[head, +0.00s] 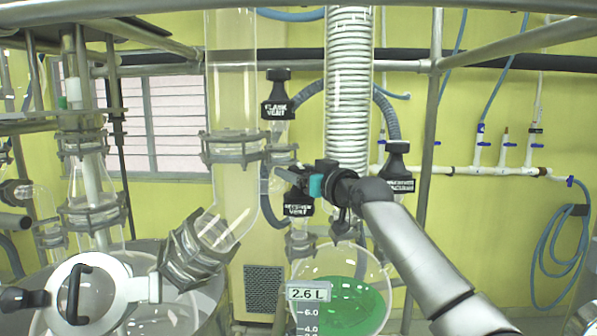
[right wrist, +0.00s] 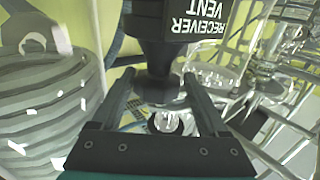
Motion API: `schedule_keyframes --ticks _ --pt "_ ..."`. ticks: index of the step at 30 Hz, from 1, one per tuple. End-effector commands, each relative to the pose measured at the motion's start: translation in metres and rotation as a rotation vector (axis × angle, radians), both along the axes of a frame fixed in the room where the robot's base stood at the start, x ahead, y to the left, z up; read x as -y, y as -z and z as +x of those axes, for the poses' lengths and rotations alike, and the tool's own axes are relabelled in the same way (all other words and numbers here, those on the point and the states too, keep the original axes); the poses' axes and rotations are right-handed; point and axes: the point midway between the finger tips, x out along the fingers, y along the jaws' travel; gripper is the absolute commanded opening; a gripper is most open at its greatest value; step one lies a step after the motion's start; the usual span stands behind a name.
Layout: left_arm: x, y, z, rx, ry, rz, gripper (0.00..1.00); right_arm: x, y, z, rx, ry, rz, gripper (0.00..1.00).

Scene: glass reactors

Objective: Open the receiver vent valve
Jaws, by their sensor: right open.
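The receiver vent valve (head: 298,209) is a black knob with a white-lettered label, above the round receiver flask (head: 378,272) that holds green liquid. In the head view my right gripper (head: 291,176) comes in from the right and covers the valve's upper part. In the right wrist view the "RECEIVER VENT" label (right wrist: 203,20) is at the top, and the black valve body (right wrist: 162,55) narrows down between the fingers. My right gripper (right wrist: 160,85) is open, one finger on each side of the valve. I cannot tell whether either finger touches it. My left gripper is not in view.
The flask vent knob (head: 278,97) is just above, and another black labelled valve (head: 397,172) is to the right. A glass column (head: 231,130) and the coil condenser (head: 349,90) stand close on either side. A metal upright (head: 429,170) is near my right arm.

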Motion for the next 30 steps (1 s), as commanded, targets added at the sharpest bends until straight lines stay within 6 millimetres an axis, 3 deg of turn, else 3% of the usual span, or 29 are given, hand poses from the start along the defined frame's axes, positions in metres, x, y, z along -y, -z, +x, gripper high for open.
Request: schedule_keyframes --ticks 10,30 --pt "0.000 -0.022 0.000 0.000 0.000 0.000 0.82 0.001 -0.003 0.000 0.002 0.102 0.002 0.82" --pt "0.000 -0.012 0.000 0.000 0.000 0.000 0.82 -0.001 0.001 0.000 0.001 0.361 0.005 0.82"
